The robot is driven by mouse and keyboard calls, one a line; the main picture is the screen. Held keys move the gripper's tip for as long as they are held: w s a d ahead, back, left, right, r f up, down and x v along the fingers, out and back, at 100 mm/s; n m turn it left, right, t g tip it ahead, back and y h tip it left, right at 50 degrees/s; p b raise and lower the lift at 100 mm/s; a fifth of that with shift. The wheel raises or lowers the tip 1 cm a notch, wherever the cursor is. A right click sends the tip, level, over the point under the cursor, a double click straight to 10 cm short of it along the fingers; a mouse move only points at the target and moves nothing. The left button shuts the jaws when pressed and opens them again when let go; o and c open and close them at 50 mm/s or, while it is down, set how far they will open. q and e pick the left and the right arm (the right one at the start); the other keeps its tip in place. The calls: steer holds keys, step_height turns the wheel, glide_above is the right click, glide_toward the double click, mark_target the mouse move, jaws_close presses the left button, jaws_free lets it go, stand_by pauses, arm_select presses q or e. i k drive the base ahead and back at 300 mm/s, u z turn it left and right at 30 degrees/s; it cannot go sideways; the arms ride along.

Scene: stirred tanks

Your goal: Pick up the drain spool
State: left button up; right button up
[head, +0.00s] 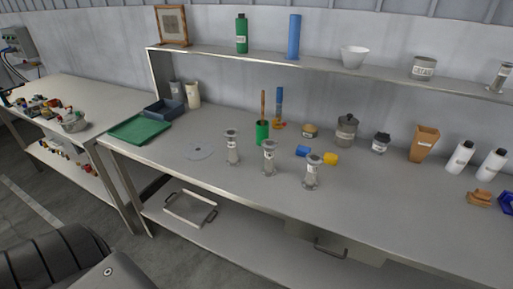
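Three small grey metal pieces with flanged ends stand upright on the workbench (340,219) in the head view. One is the left spool (232,148), one the middle spool (269,158), and one the right spool (312,172). They stand apart, near the bench's front half. I cannot tell which is the drain spool; any labels on them are too small to read. Neither of my grippers is in view.
A flat grey disc (199,151) lies left of the spools, with a green tray (139,129) farther left. A green cup (262,133), a blue piece (302,151) and a yellow piece (331,158) sit close behind. A shelf (330,65) overhangs the back.

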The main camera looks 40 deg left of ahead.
mark_target(231, 134)
steer(key=z, duration=3.15)
steer(key=k, duration=1.5)
steer(key=u, duration=2.2)
